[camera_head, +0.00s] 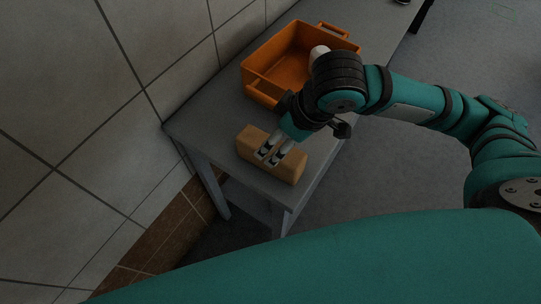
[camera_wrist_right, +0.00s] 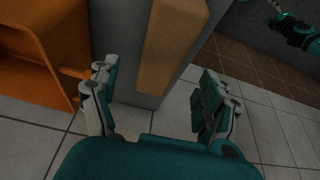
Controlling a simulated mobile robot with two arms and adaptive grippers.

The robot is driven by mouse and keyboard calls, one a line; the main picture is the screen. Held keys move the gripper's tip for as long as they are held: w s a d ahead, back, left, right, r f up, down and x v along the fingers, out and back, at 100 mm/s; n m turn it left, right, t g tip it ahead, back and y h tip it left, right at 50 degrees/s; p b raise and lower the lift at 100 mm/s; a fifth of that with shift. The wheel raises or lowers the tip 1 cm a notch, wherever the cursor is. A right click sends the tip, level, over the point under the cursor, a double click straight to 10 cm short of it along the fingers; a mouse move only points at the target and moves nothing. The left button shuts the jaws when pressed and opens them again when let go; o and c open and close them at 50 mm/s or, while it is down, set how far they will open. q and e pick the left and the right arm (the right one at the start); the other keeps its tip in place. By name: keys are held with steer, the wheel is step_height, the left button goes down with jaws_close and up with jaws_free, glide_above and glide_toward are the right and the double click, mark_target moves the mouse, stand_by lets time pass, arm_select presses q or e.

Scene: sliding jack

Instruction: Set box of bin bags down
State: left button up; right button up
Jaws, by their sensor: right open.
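The box of bin bags (camera_head: 244,146) is a long tan block lying on the near end of the grey table (camera_head: 196,128). My right gripper (camera_head: 268,156) is over the middle of the box in the head view. In the right wrist view, the box (camera_wrist_right: 172,45) is ahead, between the directions of the two spread fingers of my right gripper (camera_wrist_right: 155,92). The gripper is open and holds nothing. Whether a finger touches the box cannot be told. Part of my left arm (camera_wrist_right: 296,32) shows small at the upper right of the wrist view; its gripper is unclear.
An orange crate (camera_head: 262,88) stands on the table behind the box, close to my right wrist; it also shows in the wrist view (camera_wrist_right: 40,85). A white rounded item (camera_head: 318,52) shows at the crate. A tiled wall (camera_head: 75,110) borders the table's left side.

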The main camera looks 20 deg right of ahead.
mark_target(275, 148)
steer(key=x, duration=0.3)
steer(key=shift+x, duration=1)
steer(key=x, duration=0.3)
steer(key=shift+a+f, duration=0.2)
steer(key=shift+f, duration=0.05)
steer(key=shift+w+f, duration=0.15)
steer(key=shift+f, duration=0.2)
steer(key=shift+a, duration=0.1)
steer(key=shift+c, duration=1.1)
arm_select(q)
steer(key=shift+s+a, duration=0.1)
steer(key=shift+s, duration=0.1)
arm_select(e)
steer(key=shift+w, duration=0.1)
jaws_close()
